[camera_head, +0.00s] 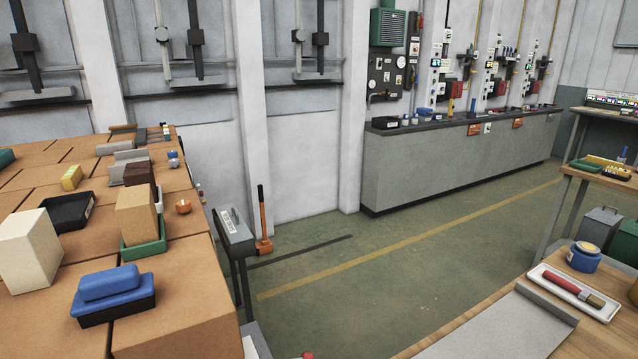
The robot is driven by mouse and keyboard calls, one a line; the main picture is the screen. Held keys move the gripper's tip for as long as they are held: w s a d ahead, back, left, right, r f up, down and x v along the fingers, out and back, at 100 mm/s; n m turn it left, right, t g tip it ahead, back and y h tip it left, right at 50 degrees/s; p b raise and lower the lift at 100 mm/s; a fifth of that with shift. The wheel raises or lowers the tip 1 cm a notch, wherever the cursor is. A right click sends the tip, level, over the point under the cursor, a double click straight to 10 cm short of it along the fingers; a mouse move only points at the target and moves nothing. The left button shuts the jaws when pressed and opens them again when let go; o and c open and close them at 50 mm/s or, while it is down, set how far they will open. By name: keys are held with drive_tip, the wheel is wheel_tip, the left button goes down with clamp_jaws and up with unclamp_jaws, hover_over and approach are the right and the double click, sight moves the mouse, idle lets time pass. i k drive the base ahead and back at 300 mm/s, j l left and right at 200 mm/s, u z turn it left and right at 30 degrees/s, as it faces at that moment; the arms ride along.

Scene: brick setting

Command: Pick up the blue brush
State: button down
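A blue block-shaped piece (113,293) with a raised blue grip on top and a dark underside sits near the front of the brown surface at lower left. It looks like the blue brush, with dark bristles down. Nothing covers it from above. A different brush (570,288), with a red handle, lies in a white tray (606,314) on the wooden table at lower right. My gripper is not in view.
Near the blue piece are a cream block (29,249), a black tray (68,211) and a tan block (136,217) in a green tray (144,249). Green floor (330,295) lies open between the tables.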

sight(120, 292)
drive_tip(key=u, duration=1.75)
